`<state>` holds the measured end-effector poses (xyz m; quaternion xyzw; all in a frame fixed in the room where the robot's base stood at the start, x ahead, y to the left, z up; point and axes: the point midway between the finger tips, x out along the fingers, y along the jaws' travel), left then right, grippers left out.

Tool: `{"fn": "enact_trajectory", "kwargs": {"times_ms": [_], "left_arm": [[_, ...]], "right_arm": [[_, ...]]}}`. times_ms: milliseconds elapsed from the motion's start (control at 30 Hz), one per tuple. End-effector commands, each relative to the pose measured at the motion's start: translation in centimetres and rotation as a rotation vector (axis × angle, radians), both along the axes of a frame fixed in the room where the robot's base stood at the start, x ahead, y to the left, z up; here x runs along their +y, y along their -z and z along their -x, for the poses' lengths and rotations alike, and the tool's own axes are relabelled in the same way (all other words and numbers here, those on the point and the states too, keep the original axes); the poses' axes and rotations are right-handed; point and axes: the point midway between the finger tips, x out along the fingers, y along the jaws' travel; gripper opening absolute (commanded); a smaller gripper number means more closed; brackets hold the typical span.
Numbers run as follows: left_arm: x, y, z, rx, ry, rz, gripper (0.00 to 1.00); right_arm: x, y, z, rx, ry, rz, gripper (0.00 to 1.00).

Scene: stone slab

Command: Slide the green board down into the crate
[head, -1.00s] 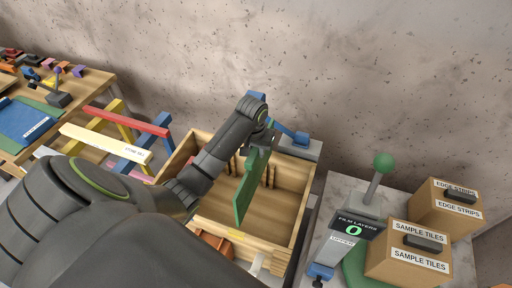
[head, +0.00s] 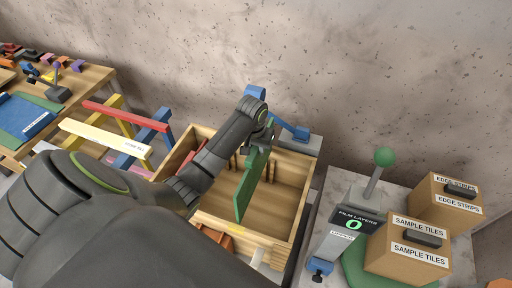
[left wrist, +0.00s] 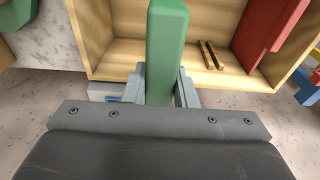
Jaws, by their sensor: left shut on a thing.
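The green board (head: 247,190) stands on edge, upright, over the open wooden crate (head: 290,250). My left gripper (head: 263,137) is shut on the board's upper far end. In the left wrist view the board (left wrist: 167,50) runs out from between the fingers of my left gripper (left wrist: 160,88) toward the crate's inside. The crate (left wrist: 110,62) shows there around and below the board. Whether the board's lower edge touches the crate floor or slots, I cannot tell. My right gripper is not in view.
Slotted wooden strips (left wrist: 211,55) line the crate's inner wall, and a red piece (left wrist: 265,35) stands inside it. A stone slab with cardboard boxes (head: 408,250) and a green-knobbed stand (head: 372,185) is at the right. A coloured rack (head: 125,120) is at the left.

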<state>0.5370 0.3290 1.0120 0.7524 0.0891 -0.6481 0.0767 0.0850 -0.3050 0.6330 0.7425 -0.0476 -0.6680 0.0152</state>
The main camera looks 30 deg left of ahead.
Motion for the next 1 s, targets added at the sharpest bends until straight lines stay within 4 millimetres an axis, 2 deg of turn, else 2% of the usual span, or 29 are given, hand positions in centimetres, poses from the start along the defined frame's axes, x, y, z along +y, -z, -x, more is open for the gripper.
{"fn": "enact_trajectory", "kwargs": {"times_ms": [567,1000], "left_arm": [[0.0,0.0,0.0,-0.002,0.0,0.0,0.0],[0.0,1.5,0.0,-0.001,0.0,0.001,0.0]], "right_arm": [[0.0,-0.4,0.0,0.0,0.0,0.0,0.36],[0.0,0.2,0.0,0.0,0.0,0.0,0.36]]}}
